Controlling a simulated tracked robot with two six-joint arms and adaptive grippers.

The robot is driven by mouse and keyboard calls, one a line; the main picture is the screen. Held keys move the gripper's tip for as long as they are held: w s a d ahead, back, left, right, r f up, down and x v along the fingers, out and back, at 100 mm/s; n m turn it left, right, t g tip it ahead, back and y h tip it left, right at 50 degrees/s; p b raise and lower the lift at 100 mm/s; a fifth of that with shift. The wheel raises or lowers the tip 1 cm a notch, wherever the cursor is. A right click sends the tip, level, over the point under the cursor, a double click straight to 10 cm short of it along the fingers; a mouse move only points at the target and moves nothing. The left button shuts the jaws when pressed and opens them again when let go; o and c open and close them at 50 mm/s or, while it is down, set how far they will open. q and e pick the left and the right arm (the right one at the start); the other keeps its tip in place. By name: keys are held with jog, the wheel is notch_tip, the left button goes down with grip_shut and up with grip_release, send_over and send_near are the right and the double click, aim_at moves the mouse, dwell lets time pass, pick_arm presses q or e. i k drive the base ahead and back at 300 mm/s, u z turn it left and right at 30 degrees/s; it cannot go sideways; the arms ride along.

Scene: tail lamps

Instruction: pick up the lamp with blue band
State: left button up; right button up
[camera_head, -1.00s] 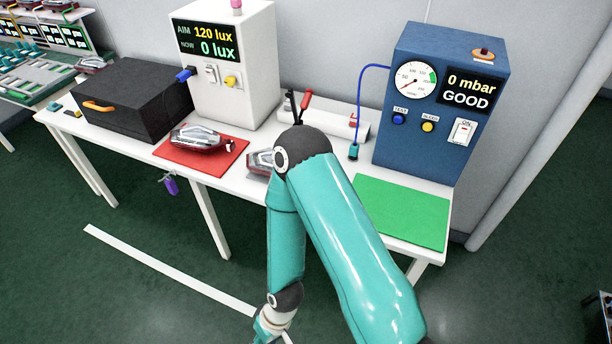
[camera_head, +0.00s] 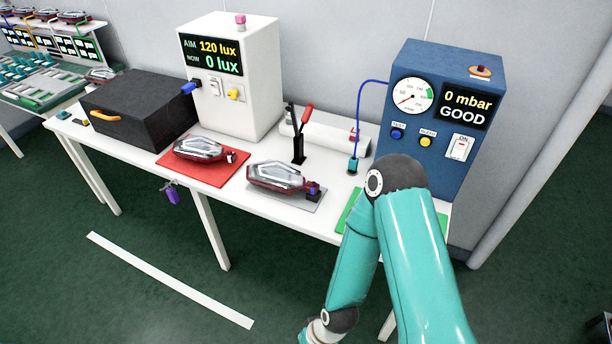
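One lamp (camera_head: 204,151) with a clear lens and dark red body lies on the red mat. A second lamp (camera_head: 275,177) lies on a grey plate, with a dark blue connector piece at its right end. I cannot make out a blue band around either one. More lamps (camera_head: 70,17) stand on the far rack at the top left, with coloured parts beneath them, too small to tell which has a blue band. My arm comes in from the lower right, its elbow in front of the green mat; its gripper is below the picture edge. My other gripper is not in view.
The white table holds a black box (camera_head: 135,112), the red mat (camera_head: 219,178), the grey plate (camera_head: 285,204), a white lux tester (camera_head: 250,100), a red-handled lever (camera_head: 300,146) and a blue pressure tester (camera_head: 411,130). My arm partly covers the green mat (camera_head: 347,214).

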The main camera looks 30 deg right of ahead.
aim_at(277, 176)
jog(key=z, duration=0.15)
jog(key=i, duration=1)
jog(key=u, duration=0.05)
